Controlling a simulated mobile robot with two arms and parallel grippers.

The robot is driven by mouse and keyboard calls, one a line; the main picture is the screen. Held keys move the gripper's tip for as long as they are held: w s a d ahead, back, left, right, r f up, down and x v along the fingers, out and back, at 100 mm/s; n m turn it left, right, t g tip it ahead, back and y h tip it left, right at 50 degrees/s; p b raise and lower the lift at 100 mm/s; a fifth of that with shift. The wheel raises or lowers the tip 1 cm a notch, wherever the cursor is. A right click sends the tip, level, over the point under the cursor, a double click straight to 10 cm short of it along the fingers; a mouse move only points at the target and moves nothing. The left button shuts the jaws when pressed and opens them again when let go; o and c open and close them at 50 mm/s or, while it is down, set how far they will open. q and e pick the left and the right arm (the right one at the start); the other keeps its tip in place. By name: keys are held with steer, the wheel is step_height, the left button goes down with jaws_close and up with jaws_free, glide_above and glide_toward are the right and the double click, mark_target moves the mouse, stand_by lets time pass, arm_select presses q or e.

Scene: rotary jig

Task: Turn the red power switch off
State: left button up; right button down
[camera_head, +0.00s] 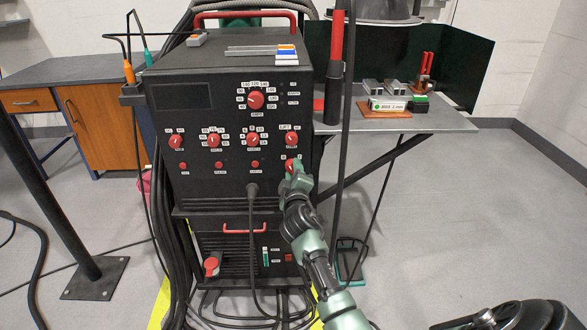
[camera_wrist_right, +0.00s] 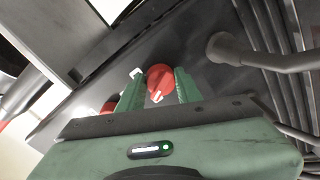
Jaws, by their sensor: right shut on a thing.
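The black machine cabinet (camera_head: 232,190) carries several red knobs on its front. My right gripper (camera_head: 296,180) is at the lowest red knob (camera_head: 291,165) on the panel's right side, below another red knob (camera_head: 291,139). In the right wrist view, the two green fingers of my right gripper (camera_wrist_right: 158,82) stand on either side of a red switch knob (camera_wrist_right: 160,76) with a white pointer mark and are shut on it. The pointer mark faces toward the gripper's palm. Small labels beside the knob are too small to read. My left gripper is out of view.
A black cable (camera_head: 253,215) hangs from the panel front, left of my right arm. Another red handle switch (camera_head: 212,265) is on the lower unit. A side shelf (camera_head: 440,121) with metal parts stands right, and a dark pole (camera_head: 50,200) left. Cables lie on the floor.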

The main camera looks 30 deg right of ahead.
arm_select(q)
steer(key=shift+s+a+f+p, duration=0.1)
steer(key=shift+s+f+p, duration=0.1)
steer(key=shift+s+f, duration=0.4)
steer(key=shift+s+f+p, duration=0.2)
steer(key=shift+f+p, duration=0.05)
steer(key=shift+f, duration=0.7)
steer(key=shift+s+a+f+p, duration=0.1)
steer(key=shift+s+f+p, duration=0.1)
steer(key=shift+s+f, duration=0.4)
arm_select(e)
steer(key=shift+n+h, duration=0.3)
steer(key=shift+n, duration=1.7)
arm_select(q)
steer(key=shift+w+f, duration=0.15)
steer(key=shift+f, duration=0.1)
arm_select(e)
steer(key=c, duration=1)
jaws_free()
steer(key=shift+o, duration=0.2)
steer(key=shift+a, duration=0.1)
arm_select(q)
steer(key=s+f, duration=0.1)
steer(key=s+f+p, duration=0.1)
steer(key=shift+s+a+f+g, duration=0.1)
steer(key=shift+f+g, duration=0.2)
arm_select(e)
steer(key=v, duration=0.7)
steer(key=shift+s+a, duration=0.15)
steer(key=shift+s, duration=0.2)
